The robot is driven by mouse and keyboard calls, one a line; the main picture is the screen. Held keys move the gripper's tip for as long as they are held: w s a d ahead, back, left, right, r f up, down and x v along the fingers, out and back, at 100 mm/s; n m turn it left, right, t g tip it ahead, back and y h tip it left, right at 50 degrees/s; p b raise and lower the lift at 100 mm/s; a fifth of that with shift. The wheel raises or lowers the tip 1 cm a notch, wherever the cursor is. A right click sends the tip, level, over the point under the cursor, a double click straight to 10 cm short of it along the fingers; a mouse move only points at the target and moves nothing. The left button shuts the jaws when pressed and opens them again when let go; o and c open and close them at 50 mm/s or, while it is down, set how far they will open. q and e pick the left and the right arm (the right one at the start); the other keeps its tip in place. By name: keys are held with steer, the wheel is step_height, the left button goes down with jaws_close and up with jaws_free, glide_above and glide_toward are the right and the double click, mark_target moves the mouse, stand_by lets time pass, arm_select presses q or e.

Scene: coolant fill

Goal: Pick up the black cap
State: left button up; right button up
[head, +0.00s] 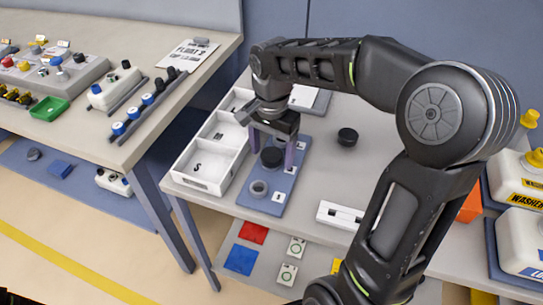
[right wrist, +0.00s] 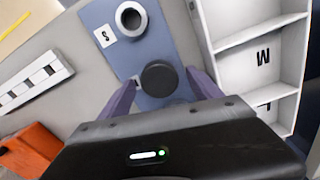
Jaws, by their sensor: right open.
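A black round cap-like piece (head: 271,157) stands on the blue mat (head: 270,207), beside a grey ring (head: 259,188). My right gripper (head: 272,160) is above the mat, pointing down, its purple fingers open on either side of this piece. In the right wrist view the same black piece (right wrist: 159,78) lies between the two spread fingertips (right wrist: 160,82), with space on both sides. My left gripper is not in view.
A white compartment tray (head: 205,186) with letters stands left of the mat. A white slotted block (head: 340,215) lies to the right front. White jugs (head: 520,240) stand at the far right. A side table (head: 130,150) with several small parts is at the left.

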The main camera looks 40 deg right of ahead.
mark_target(272, 153)
steer(key=shift+f, duration=0.45)
steer(key=c, duration=1.6)
steer(key=shift+o, duration=0.2)
steer(key=shift+r, duration=0.15)
step_height(272, 153, up, 10)
steer(key=shift+f+p, duration=0.1)
steer(key=shift+p, duration=0.2)
